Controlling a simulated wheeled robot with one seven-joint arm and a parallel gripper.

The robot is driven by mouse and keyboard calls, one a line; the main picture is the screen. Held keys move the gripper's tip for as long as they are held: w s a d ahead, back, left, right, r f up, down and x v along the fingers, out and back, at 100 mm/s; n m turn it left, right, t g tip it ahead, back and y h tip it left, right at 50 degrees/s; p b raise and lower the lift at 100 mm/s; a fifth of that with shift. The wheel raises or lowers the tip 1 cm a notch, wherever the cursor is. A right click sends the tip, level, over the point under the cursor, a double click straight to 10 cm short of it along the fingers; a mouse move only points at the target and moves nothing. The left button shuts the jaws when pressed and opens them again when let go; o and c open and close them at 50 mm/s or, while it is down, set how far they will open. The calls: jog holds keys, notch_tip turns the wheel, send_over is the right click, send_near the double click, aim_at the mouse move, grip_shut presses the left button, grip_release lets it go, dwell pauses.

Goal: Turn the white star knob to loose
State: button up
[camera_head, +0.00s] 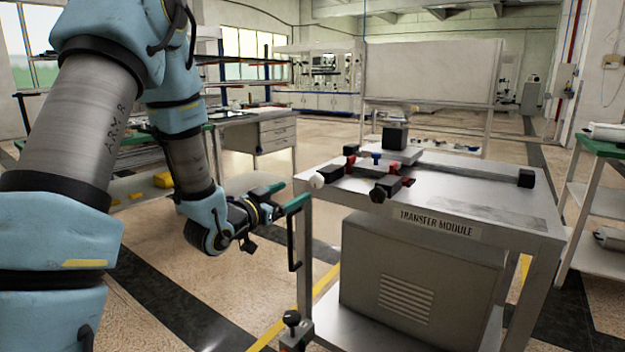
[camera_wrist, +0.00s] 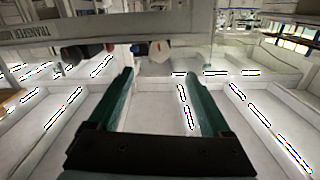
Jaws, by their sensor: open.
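The white star knob (camera_head: 317,181) sits at the near left corner of the transfer module table (camera_head: 480,205). It also shows in the wrist view as a pale blurred shape (camera_wrist: 158,62), between and beyond my fingertips. My gripper (camera_head: 288,197) has green fingers and is just left of the knob, pointing toward it. In the wrist view my gripper (camera_wrist: 163,76) is open, with nothing between its fingers. The fingers look apart from the knob. The knob's arms and its turn position are too small to tell.
Black blocks with red parts (camera_head: 384,187) and a small blue part (camera_head: 376,158) stand on the table near the knob. A black block (camera_head: 526,178) is at its right. A grey cabinet (camera_head: 420,275) stands below. The floor left of the table is clear.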

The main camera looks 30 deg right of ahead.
aim_at(315, 180)
jog(key=x, duration=1)
jog(key=shift+d+p, duration=0.15)
jog(key=shift+p, duration=0.2)
grip_shut()
